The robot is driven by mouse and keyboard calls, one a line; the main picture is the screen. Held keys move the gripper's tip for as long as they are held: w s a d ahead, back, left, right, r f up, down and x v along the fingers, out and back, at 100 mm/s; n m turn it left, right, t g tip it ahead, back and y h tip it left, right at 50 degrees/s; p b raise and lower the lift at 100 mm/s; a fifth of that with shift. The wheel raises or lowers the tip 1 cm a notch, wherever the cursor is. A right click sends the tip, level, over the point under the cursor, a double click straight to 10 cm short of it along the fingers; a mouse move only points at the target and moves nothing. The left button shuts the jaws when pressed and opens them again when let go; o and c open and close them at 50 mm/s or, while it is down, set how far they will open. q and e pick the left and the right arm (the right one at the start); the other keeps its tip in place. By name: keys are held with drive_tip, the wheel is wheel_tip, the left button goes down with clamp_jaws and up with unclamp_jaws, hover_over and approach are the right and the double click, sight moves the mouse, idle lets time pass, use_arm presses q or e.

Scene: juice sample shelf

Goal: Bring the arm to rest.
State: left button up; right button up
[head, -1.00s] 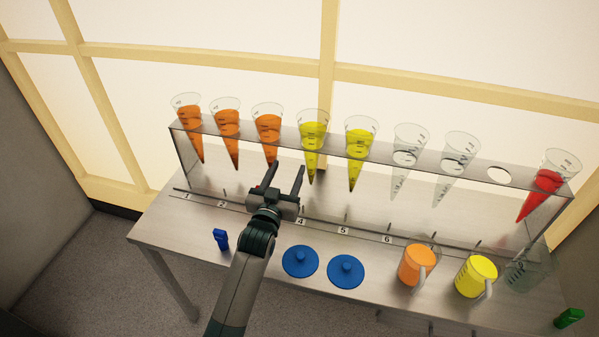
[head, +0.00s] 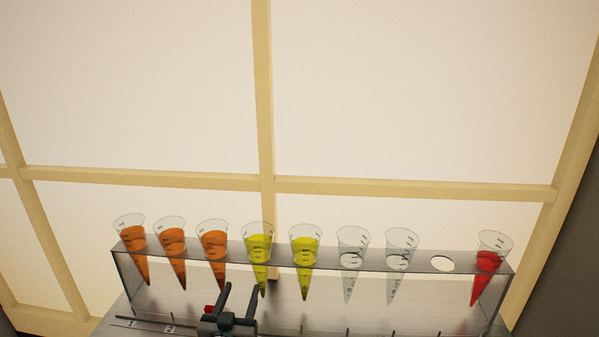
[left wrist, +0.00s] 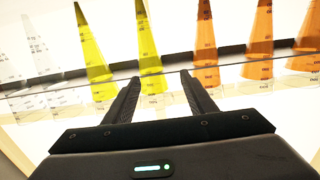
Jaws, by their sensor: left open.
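My left gripper (head: 238,300) is at the bottom of the head view, in front of the rack (head: 330,256). Its fingers are apart with nothing between them. In the left wrist view the open fingers (left wrist: 158,78) point toward the rack's cones and touch none that I can see. The rack holds three cones of orange juice (head: 172,243), two of yellow juice (head: 303,246), two empty clear cones (head: 400,249) and a red one (head: 488,262) at the right end. My right gripper is in neither view.
An empty hole (head: 442,264) sits between the clear cones and the red one. A strip with number labels (head: 169,329) runs along the shelf below. A framed bright window wall (head: 400,100) stands behind. Most of the table is out of view.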

use_arm(q)
drive_tip(key=s+a+f+g, duration=0.1)
drive_tip(key=s+f+g, duration=0.4)
drive_tip(key=s, duration=0.6)
drive_tip(key=s+a+f+g, duration=0.2)
drive_tip(key=s+f+g, duration=0.1)
drive_tip(key=s+f, duration=0.65)
drive_tip(key=s+m+g, duration=0.2)
drive_tip(key=s+g, duration=0.4)
drive_tip(key=s, duration=1.9)
wheel_tip(320, 180, down, 28)
drive_tip(key=g, duration=0.1)
drive_tip(key=s+a+f, duration=0.2)
drive_tip(key=s+f, duration=0.7)
drive_tip(key=s+a+f+g, duration=0.1)
drive_tip(key=s+f, duration=0.8)
drive_tip(key=shift+s+a+g+y, duration=0.3)
drive_tip(key=shift+s+a, duration=0.05)
drive_tip(key=shift+s, duration=0.05)
